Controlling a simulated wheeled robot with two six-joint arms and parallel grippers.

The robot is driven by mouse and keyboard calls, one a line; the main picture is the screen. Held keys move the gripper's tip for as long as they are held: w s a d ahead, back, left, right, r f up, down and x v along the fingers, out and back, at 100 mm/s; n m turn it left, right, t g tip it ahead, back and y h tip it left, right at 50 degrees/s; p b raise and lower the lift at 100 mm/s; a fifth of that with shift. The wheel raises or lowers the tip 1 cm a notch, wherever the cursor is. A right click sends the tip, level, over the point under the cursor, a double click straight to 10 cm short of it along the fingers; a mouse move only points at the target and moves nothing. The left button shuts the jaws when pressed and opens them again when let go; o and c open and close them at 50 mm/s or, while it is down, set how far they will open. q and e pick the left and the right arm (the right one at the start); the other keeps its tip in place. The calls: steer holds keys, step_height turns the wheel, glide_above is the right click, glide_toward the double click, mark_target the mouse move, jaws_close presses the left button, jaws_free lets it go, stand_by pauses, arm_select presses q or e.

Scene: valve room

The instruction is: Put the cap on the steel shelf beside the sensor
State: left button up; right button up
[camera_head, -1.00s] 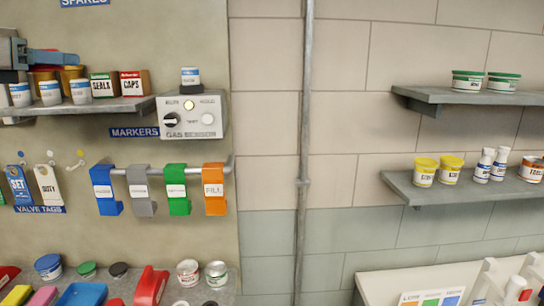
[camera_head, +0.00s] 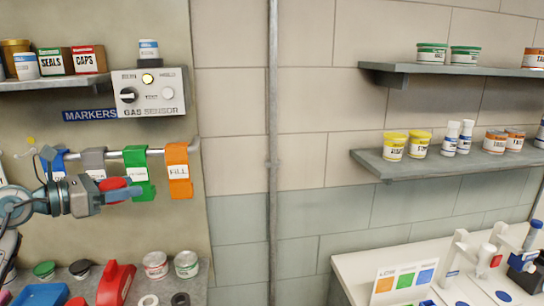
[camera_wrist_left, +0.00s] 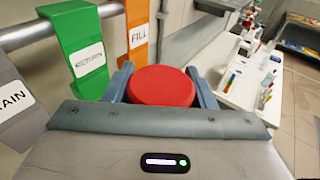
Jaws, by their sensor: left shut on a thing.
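A red round cap (camera_head: 114,183) is held between the fingers of my left gripper (camera_head: 118,190). It also shows in the left wrist view (camera_wrist_left: 160,86), flat face up. The gripper is in front of the hanging marker tags, well below the steel shelf (camera_head: 60,83). The steel shelf is at upper left and carries boxes reading SEALS and CAPS and some tubs. The gas sensor (camera_head: 150,92), a pale box with a black knob and a lit yellow lamp, is on the wall right of the shelf. A small white jar with a blue label (camera_head: 149,49) stands on it. My right gripper is not in view.
Green (camera_head: 139,172) and orange (camera_head: 178,172) tags hang on a rail by the gripper. A vertical pipe (camera_head: 272,150) runs down the wall. Two grey shelves with tubs and a white table (camera_head: 350,265) are right.

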arm_select(q)
steer(key=shift+s+d+f+n+t+y+b, duration=0.55)
steer(key=shift+s+d+f+b, duration=1.05)
steer(key=shift+f, duration=4.1)
steer(key=shift+s+d+f+n+t+y+b, duration=0.6)
steer(key=shift+s+d+f, duration=1.8)
steer(key=shift+f, duration=3.3)
steer(key=shift+s+d+f+n+t+y+b, duration=0.4)
steer(key=shift+s+d+f+b, duration=1.3)
steer(key=shift+f, duration=4)
steer(key=s+d+r+m+g+h, duration=0.1)
steer(key=d+r+m+g+h, duration=0.25)
steer(key=d, duration=0.35)
steer(key=d+r+m+g+h, duration=0.3)
steer(key=d+r+m+g, duration=0.2)
steer(key=d, duration=0.2)
steer(key=w+d+f+m+g+h, duration=0.1)
steer(key=w+d+f+m+g, duration=0.3)
steer(key=f+g, duration=0.1)
steer(key=shift+w+f+g+p, duration=0.3)
steer(key=shift+f+g+p, duration=0.1)
steer(key=shift+g, duration=0.5)
